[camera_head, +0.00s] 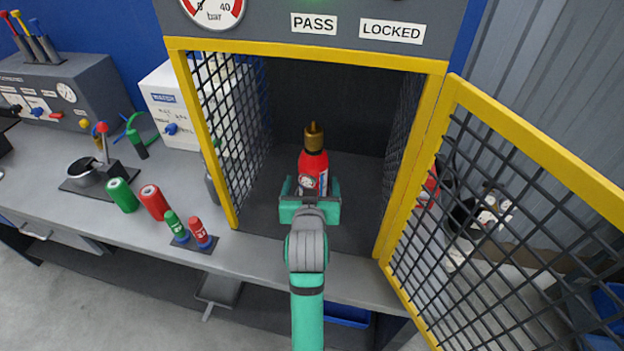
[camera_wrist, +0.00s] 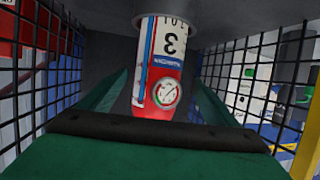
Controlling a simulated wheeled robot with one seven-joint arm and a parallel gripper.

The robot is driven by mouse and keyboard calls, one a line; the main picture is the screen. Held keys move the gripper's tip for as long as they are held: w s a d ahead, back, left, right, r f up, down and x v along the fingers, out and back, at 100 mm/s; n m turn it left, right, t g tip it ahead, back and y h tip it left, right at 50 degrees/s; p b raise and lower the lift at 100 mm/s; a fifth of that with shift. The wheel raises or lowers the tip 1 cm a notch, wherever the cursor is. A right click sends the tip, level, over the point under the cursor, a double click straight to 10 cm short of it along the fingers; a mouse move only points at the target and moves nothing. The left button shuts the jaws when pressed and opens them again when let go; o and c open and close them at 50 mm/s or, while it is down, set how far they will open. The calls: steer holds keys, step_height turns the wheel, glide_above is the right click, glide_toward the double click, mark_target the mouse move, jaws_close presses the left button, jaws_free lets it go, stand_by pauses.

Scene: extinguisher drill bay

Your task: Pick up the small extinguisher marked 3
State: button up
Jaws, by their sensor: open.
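The small red extinguisher (camera_head: 314,165) with a brass top stands inside the yellow-framed mesh cage. In the wrist view the same extinguisher (camera_wrist: 157,88) shows a white label with a 3 and a round gauge, upside down in that picture. My green gripper (camera_head: 311,198) is inside the cage, right at the extinguisher. In the wrist view its two green fingers (camera_wrist: 155,98) lie apart, one on each side of the extinguisher. I cannot tell whether either finger touches it. The lower part of the extinguisher is hidden behind my gripper in the head view.
The yellow-framed mesh door (camera_head: 540,150) stands open to the right. Mesh walls flank my gripper closely, such as the left one (camera_head: 222,120).

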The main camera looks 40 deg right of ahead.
steer(key=x, duration=0.3)
steer(key=shift+d, duration=0.3)
steer(key=shift+w+d+f, duration=0.25)
steer(key=shift+w+d, duration=0.05)
steer(key=shift+w, duration=0.25)
steer(key=shift+c, duration=0.4)
steer(key=shift+s, duration=0.1)
jaws_close()
steer(key=shift+r, duration=0.3)
